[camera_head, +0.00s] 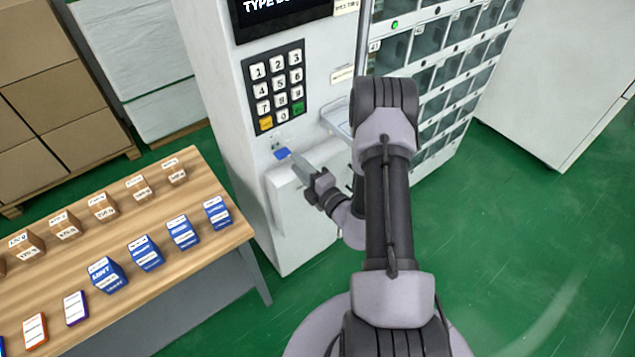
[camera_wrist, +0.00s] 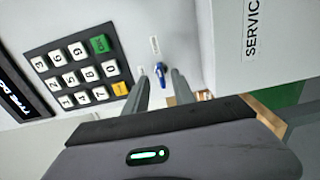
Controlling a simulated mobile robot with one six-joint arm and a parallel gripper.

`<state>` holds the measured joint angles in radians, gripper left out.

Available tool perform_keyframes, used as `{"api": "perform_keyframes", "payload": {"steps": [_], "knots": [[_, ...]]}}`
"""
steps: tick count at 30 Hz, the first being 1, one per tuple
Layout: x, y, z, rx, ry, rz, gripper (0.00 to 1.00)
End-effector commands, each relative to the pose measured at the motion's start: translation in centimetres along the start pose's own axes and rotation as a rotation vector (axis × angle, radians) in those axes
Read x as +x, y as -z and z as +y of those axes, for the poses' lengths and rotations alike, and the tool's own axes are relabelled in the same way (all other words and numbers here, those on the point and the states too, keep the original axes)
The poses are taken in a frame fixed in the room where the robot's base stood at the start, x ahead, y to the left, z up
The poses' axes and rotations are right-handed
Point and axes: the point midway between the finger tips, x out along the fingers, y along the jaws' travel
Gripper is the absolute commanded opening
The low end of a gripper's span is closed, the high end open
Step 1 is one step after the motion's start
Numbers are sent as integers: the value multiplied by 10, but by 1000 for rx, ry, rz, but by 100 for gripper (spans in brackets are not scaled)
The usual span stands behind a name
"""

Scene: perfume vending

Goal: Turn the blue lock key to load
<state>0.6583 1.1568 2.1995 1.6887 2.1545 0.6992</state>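The blue lock key (camera_head: 283,154) sticks out of the white machine front below the keypad. In the wrist view the blue key (camera_wrist: 164,76) shows between my two fingers, close to their tips. My gripper (camera_head: 293,159) reaches toward the panel from the right, its tips close to the key. In the wrist view my gripper (camera_wrist: 160,84) has its fingers apart, one on each side of the key, with gaps beside it. I cannot tell how deep the key sits between them. A small label (camera_wrist: 155,45) is beside the lock.
The keypad (camera_head: 276,86) is just above the lock. A protruding white box (camera_head: 303,210) is below it, and a tray (camera_head: 337,122) is to the right. A wooden table (camera_head: 235,232) with several small boxes stands at left. Glass compartments (camera_head: 430,40) are at right.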

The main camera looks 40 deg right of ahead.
Motion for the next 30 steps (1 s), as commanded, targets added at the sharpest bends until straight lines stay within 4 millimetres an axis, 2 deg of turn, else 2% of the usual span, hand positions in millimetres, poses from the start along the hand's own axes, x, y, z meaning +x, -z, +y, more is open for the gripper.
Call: {"api": "perform_keyframes", "payload": {"steps": [1,6,9,12,16,27,29,30], "knots": [[-16,-2,-1,5,4,-6,31],[-67,-2,-1,4,3,-8,31],[-90,-2,-1,3,2,-6,31],[-104,-1,0,1,1,-3,31],[-110,0,0,1,-1,-1,31],[-110,0,0,-1,-1,2,31],[-106,5,5,-22,-11,29,31],[-100,15,15,-61,-29,83,31]]}}
